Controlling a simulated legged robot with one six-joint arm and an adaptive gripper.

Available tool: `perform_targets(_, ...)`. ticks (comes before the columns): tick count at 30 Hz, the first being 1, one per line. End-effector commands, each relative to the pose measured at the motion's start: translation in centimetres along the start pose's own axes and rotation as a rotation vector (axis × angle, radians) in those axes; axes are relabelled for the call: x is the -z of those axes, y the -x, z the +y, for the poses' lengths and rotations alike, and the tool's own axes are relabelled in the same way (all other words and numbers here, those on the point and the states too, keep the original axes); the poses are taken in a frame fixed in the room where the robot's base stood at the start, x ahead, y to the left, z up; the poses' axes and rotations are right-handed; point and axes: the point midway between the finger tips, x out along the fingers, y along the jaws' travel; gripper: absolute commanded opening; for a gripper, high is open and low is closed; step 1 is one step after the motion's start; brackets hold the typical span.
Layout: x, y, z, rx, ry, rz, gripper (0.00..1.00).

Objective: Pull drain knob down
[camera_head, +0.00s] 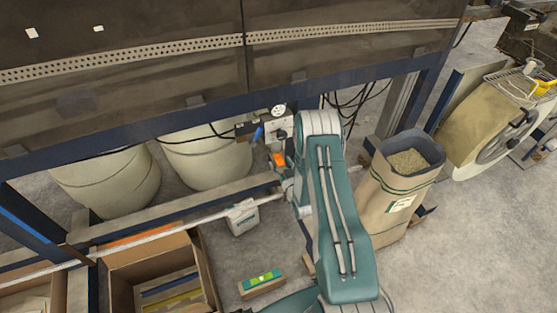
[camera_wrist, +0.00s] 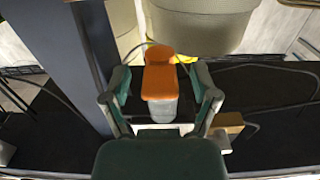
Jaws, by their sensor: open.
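An orange part (camera_wrist: 160,82) with a rounded end and a wider body, which looks like the drain knob, sits on a pale grey piece in the wrist view. My gripper (camera_wrist: 159,93) is open, with one finger on each side of the orange part. Small gaps seem to show between the fingers and the part; I cannot tell whether either touches it. In the head view, an orange part (camera_head: 279,159) shows below a valve unit (camera_head: 278,127) with a round gauge (camera_head: 278,110) and a blue lever (camera_head: 257,134). My arm hides most of the gripper there.
A blue frame beam (camera_head: 200,107) crosses above the unit, with black cables (camera_head: 345,103) behind. Beige bins (camera_head: 207,157) stand to the left and a filled paper sack (camera_head: 395,190) close to the right. A cardboard box (camera_head: 160,270) and small green-topped box (camera_head: 261,283) lie in front.

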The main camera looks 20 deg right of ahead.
Motion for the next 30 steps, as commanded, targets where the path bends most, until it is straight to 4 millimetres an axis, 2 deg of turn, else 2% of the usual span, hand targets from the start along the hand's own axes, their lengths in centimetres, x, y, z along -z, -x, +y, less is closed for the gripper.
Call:
perform_targets(9, -0.1, 6.7, 0.1, -0.003, -0.002, -0.005, 0.77)
perform_targets(15, -0.1, 9.5, 0.1, -0.001, -0.001, -0.003, 0.77)
perform_targets(20, -0.1, 10.2, 0.0, 0.000, 0.000, -0.001, 0.77)
perform_targets(30, -0.1, 10.2, 0.0, 0.000, 0.000, -0.001, 0.77)
